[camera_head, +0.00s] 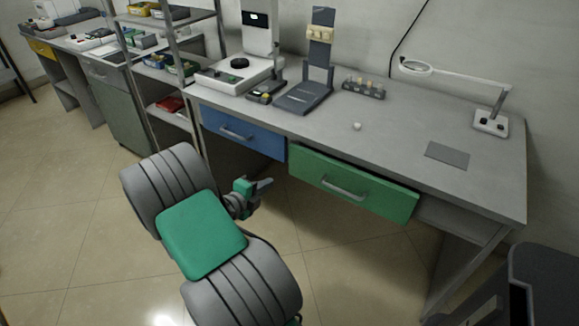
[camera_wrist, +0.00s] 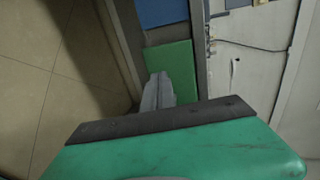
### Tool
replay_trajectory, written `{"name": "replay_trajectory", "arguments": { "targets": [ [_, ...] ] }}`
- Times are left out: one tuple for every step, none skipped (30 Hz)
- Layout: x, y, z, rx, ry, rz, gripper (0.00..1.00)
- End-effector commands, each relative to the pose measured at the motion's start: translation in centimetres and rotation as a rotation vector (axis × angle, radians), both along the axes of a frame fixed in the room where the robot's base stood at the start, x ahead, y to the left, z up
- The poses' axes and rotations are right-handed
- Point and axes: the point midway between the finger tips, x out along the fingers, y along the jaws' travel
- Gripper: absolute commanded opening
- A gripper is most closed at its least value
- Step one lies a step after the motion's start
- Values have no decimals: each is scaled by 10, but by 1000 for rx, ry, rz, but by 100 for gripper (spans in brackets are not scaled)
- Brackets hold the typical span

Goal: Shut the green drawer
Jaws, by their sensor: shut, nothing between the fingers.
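The green drawer (camera_head: 382,194) has a flat front with a grey bar handle (camera_head: 343,189). It sits under the grey bench top, right of the blue drawer. Its front appears to stand a little out from the bench edge; how far is hard to tell. My gripper (camera_head: 266,183) is in front of the bench, left of and apart from the green drawer's handle. Its fingers are shut with nothing between them. In the wrist view my grey fingers (camera_wrist: 158,92) overlap a green panel (camera_wrist: 172,62), which looks like the drawer; contact cannot be judged.
The blue drawer (camera_head: 238,133) is left of the green one. The bench top (camera_head: 405,125) carries a scale, a stand, a small white ball (camera_head: 357,126), a grey plate (camera_head: 447,155) and a magnifier lamp. A dark object (camera_head: 545,285) stands at lower right. Floor before the drawers is clear.

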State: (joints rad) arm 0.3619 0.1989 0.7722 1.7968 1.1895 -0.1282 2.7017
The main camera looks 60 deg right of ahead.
Motion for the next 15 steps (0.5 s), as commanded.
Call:
{"name": "replay_trajectory", "arguments": {
  "targets": [
    [-1, -5, -1, -1, -3, -3, 0],
    [-2, -9, -2, 0, -2, -5, 0],
    [-3, -15, -4, 0, 0, -5, 0],
    [-4, -21, -6, 1, -1, -7, 0],
    [-4, -26, -8, 2, -1, -7, 0],
    [-6, -35, -11, 1, 0, -7, 0],
    [-6, -41, -13, 2, 0, -7, 0],
    [-7, -47, -15, 2, -2, -7, 0],
    [-8, -56, -18, 3, 0, -7, 0],
    [-8, -62, -19, 2, 0, -6, 0],
    [-9, -68, -22, 3, -1, -8, 0],
    [-9, -77, -24, 2, 0, -6, 0],
    [-10, -83, -26, 2, 0, -6, 0],
    [-10, -89, -28, 3, -1, -7, 0],
    [-11, -97, -29, 2, -2, -5, 0]
  ]
}}
